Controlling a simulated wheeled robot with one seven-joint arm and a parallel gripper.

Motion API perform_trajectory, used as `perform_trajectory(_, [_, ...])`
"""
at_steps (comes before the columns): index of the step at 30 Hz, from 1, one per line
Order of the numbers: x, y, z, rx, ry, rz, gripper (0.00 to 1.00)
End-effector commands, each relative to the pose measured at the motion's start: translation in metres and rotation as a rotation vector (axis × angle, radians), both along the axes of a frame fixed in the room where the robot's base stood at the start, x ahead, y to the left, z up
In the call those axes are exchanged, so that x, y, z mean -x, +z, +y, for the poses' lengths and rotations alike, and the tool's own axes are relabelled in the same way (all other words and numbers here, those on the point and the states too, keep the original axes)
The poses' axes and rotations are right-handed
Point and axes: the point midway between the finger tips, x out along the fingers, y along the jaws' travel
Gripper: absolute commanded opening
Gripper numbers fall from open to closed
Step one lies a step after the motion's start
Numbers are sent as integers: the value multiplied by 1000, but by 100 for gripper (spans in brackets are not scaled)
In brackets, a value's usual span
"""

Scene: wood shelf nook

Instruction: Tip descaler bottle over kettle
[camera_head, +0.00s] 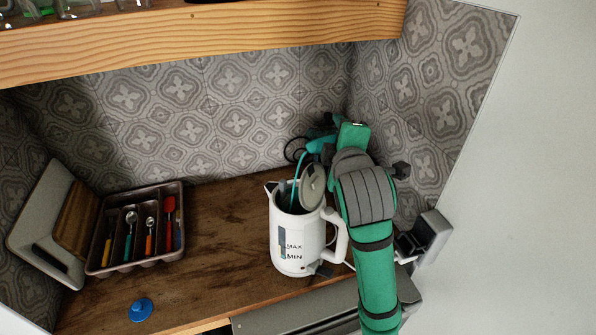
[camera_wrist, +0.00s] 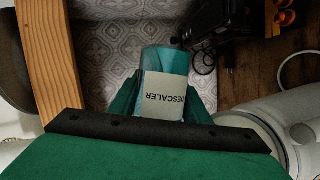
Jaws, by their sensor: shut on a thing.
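The white kettle (camera_head: 288,232) stands upright on the wooden counter, its lid (camera_head: 312,186) raised and its top open. My gripper (camera_head: 328,130) is above and behind the kettle, to the right of its opening. In the wrist view my gripper (camera_wrist: 165,103) is shut on the teal descaler bottle (camera_wrist: 165,62), with a finger on each side; its white label reads DESCALER upside down. In the head view the bottle (camera_head: 318,145) is tipped, partly hidden by my arm. A thin teal stream (camera_head: 299,172) runs from it down into the kettle's opening.
A brown cutlery tray (camera_head: 178,246) with several utensils stands left, beside leaning boards (camera_head: 48,222). A blue knobbed piece (camera_head: 141,309) lies at the front. A wooden shelf (camera_head: 200,42) with glassware overhangs the counter. The patterned wall is close behind my gripper.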

Motion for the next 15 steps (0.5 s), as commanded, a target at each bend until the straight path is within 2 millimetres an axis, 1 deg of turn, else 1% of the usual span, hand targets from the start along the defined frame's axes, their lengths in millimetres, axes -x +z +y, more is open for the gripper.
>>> perform_trajectory(15, [1,3,3,29,1,-12,10])
